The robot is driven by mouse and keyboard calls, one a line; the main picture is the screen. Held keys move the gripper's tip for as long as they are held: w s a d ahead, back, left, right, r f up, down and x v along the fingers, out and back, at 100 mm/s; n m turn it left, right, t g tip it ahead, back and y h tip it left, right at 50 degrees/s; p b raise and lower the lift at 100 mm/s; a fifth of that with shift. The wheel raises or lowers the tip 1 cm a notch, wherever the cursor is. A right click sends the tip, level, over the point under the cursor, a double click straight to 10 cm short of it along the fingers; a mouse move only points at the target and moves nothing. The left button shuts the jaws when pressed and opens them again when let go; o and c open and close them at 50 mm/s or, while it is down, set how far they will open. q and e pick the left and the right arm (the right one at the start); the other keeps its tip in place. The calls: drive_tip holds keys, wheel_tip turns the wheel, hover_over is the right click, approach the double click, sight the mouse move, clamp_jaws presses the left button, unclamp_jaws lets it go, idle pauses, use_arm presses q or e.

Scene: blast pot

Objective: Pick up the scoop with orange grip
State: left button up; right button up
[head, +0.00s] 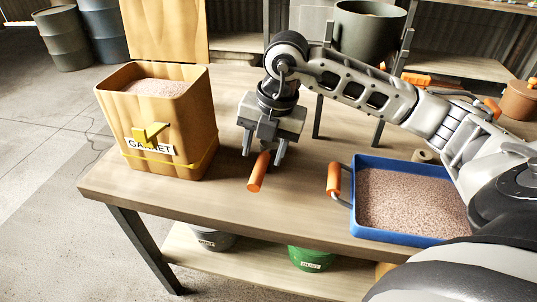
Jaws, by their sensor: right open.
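An orange grip (259,172), which looks like the scoop's handle, shows just below my right gripper, near the front edge of the wooden table. The rest of the scoop is hidden or cannot be made out behind the gripper. My right gripper (264,146) points down with its jaws open, one finger on each side of the grip's upper end in the picture. I cannot tell whether the fingers touch it. My left gripper is not in view.
A wooden bin (174,136) labelled GARNET, filled with grains, stands on the left of the table (215,190). A blue tray (400,236) of grains with an orange handle (334,179) lies at right. A dark pot (366,35) stands behind my right arm.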

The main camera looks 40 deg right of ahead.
sight(261, 166)
drive_tip(key=f, duration=0.4)
drive_tip(key=w+f, duration=0.1)
drive_tip(key=f, duration=0.1)
drive_tip(key=shift+a+f+b, duration=0.2)
drive_tip(key=shift+a+b, duration=0.1)
drive_tip(key=shift+b, duration=0.05)
clamp_jaws()
